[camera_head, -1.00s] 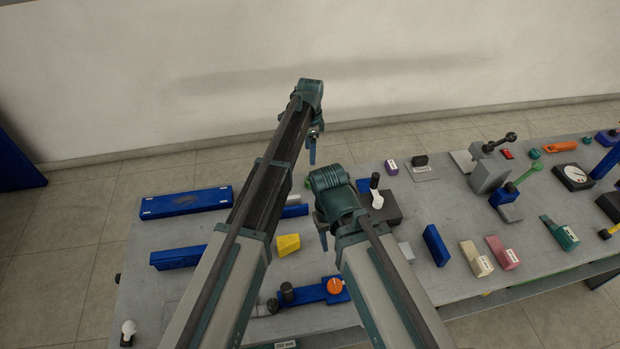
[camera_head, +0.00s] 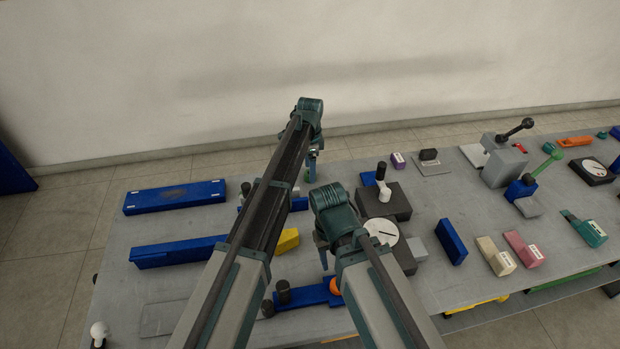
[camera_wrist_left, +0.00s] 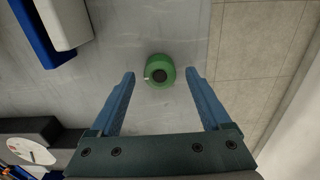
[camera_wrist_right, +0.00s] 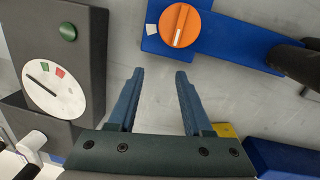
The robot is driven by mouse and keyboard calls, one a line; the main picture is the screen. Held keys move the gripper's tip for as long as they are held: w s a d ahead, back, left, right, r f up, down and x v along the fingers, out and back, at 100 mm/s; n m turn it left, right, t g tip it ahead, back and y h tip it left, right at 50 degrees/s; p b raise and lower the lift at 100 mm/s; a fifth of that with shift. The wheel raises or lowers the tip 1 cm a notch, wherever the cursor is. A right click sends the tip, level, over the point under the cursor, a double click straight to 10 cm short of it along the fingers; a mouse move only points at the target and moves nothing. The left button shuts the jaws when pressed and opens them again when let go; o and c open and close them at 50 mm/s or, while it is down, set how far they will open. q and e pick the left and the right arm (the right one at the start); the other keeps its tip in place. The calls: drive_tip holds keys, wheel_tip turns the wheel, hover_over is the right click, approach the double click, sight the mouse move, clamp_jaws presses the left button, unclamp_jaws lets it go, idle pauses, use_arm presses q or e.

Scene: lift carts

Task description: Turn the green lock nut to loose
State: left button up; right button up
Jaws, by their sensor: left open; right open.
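The green lock nut (camera_wrist_left: 159,70) is a short round green knob with a dark centre and a small white mark on its left side. It stands on the grey bench top in the left wrist view. My left gripper (camera_head: 313,168) is open, with one finger on each side of the nut in that view. Gaps show on both sides, and I cannot tell how far above the nut the fingertips are. In the head view my left arm largely hides that spot. My right gripper (camera_wrist_right: 160,76) is open and empty over the bench.
An orange knob (camera_wrist_right: 179,25) on a blue base and a dark box with a white dial (camera_wrist_right: 54,92) flank my right gripper. Blue and white bars (camera_wrist_left: 64,18) lie left of the nut. The bench edge and tiled floor (camera_wrist_left: 260,55) are to its right.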

use_arm(q)
drive_tip(key=shift+f, duration=0.5)
use_arm(e)
drive_tip(key=shift+f, duration=0.55)
use_arm(q)
drive_tip(key=shift+c, duration=0.3)
use_arm(e)
drive_tip(key=shift+r, duration=0.1)
use_arm(q)
clamp_jaws()
drive_tip(key=shift+n, duration=0.3)
drive_tip(key=n, duration=0.5)
drive_tip(key=shift+n, duration=0.3)
drive_tip(key=n, duration=0.5)
drive_tip(key=shift+n, duration=0.3)
